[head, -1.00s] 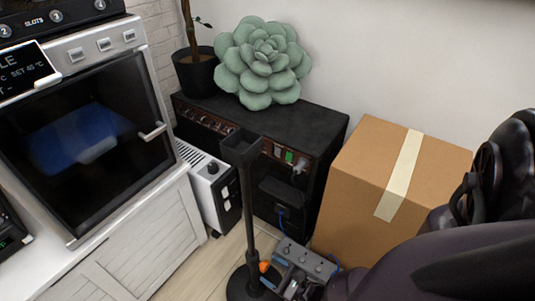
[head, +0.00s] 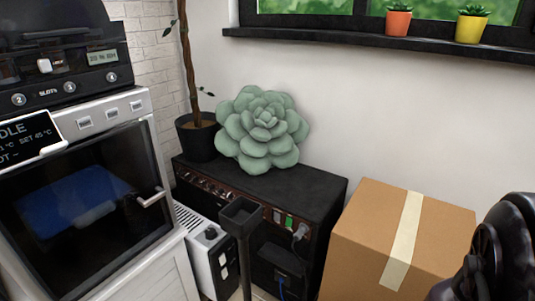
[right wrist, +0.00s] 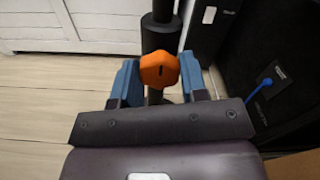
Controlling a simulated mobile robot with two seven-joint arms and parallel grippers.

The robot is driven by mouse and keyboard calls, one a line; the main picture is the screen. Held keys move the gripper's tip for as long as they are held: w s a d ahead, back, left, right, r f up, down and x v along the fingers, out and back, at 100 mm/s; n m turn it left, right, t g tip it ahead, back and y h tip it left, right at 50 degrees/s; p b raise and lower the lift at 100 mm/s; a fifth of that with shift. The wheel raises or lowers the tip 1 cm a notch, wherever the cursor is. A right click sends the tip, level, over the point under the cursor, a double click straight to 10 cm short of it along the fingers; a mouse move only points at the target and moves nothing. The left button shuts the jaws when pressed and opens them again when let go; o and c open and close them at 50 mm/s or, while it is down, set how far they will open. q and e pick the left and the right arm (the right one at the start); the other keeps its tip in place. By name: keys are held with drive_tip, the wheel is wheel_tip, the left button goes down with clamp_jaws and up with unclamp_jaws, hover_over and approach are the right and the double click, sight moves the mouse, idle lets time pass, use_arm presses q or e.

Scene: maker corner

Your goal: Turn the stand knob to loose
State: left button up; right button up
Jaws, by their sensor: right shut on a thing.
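The stand is a black pole with a small square cup (head: 241,213) on top in the head view. Its lower part is below the frame there. In the right wrist view the black pole (right wrist: 160,38) rises behind the orange stand knob (right wrist: 159,69), which has a small dark mark on its face. My right gripper (right wrist: 160,82) has its blue fingers on both sides of the knob and is shut on it. I cannot read the knob's setting. My left gripper is not in view.
A black amplifier (head: 318,191) bearing a green succulent cushion (head: 262,130) stands behind the stand. A cardboard box (head: 360,230) is to the right, an oven-like machine (head: 85,195) to the left. A white unit (head: 207,250) stands between machine and amplifier.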

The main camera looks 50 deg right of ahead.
drive_tip(key=n, duration=2.6)
drive_tip(key=shift+n, duration=0.7)
drive_tip(key=o, duration=0.9)
drive_tip(key=shift+o, duration=0.2)
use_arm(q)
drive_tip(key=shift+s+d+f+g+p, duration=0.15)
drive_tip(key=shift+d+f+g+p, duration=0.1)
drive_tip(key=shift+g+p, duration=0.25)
use_arm(e)
drive_tip(key=s, duration=1.1)
drive_tip(key=shift+d, duration=0.4)
